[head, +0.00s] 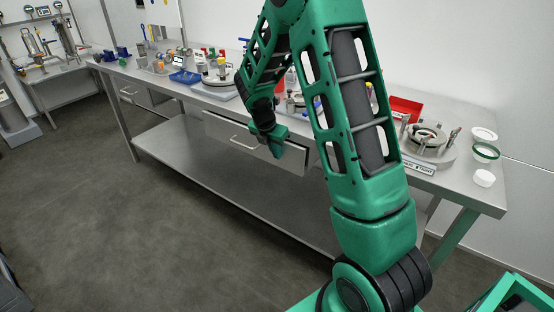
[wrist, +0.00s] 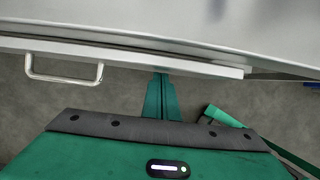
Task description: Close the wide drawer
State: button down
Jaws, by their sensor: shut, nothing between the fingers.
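The wide drawer (head: 225,130) is under the steel bench, with a grey front and a bar handle. In the wrist view its front (wrist: 200,66) runs across the picture, with the handle (wrist: 64,80) at the left. The front appears to stand out a little from the bench edge, with a narrow dark gap behind it. My green gripper (head: 278,146) is shut and empty, at the right part of the drawer front, right of the handle. In the wrist view my fingertips (wrist: 161,78) meet the front's edge; I cannot tell whether they touch it.
The steel bench (head: 460,190) carries a blue tray (head: 185,77), a red tray (head: 406,108) and round metal apparatus (head: 428,138). Another drawer (head: 130,92) is farther left. A lower shelf (head: 200,160) lies below. The floor (head: 90,220) in front is clear.

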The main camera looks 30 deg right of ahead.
jog(key=shift+w+d, duration=0.25)
jog(key=shift+d, duration=0.35)
jog(key=shift+w+d, duration=0.2)
jog(key=shift+d, duration=0.65)
jog(key=shift+d+r, duration=0.1)
jog(key=s+a+r, duration=0.3)
jog(key=a+r, duration=0.5)
jog(key=r, duration=0.1)
